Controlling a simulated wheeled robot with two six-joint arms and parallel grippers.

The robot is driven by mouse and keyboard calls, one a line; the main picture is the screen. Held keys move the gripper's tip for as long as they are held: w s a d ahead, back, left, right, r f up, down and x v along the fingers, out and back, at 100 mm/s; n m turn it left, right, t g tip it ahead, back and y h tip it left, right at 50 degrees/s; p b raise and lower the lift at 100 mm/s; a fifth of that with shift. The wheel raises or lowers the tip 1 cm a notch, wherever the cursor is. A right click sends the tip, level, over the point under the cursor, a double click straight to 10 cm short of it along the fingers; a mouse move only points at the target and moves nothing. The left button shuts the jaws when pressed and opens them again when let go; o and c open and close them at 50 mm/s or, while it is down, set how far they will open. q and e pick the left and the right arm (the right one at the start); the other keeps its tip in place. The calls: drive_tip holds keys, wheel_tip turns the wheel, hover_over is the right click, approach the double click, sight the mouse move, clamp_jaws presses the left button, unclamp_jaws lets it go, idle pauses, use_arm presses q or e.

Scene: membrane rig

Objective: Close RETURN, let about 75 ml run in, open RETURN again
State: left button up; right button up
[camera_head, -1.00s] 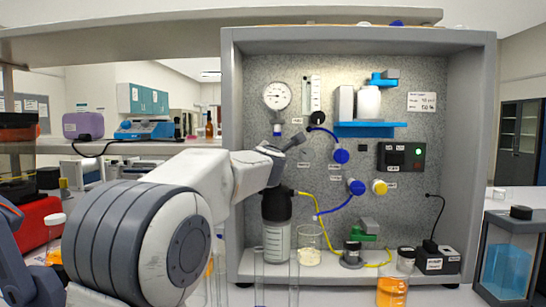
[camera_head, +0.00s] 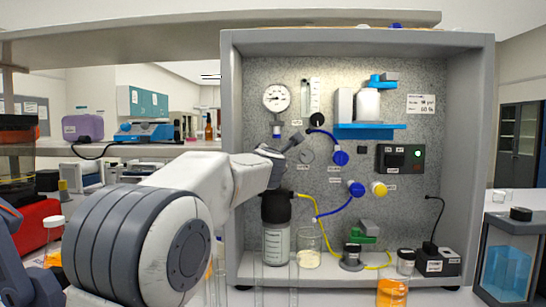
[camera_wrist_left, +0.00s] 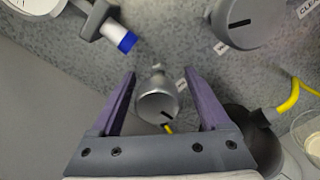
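My left gripper comes in from the left in front of the rig panel. In the left wrist view (camera_wrist_left: 158,105) its two purple fingers are open, one on each side of a small metal knob (camera_wrist_left: 158,98) with a dark slot. Whether they touch it I cannot tell. The label beside this knob is partly covered, so I cannot read whether it is RETURN. In the head view the gripper's body hides this knob. A black-lidded bottle (camera_head: 276,240) with a graduated clear lower part stands below. A beaker (camera_head: 309,255) with pale contents stands beside it. My right gripper is not in view.
A larger slotted grey knob (camera_wrist_left: 245,20) is close at the upper right of the fingers. A gauge (camera_head: 277,97), blue tubes and a yellow tube (camera_head: 313,220) are near. An orange-filled jar (camera_head: 392,291) stands in front.

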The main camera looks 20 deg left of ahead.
use_arm(q)
drive_tip(key=b+v, duration=0.1)
drive_tip(key=v, duration=0.9)
drive_tip(key=shift+s, duration=0.25)
drive_tip(key=shift+d, duration=0.15)
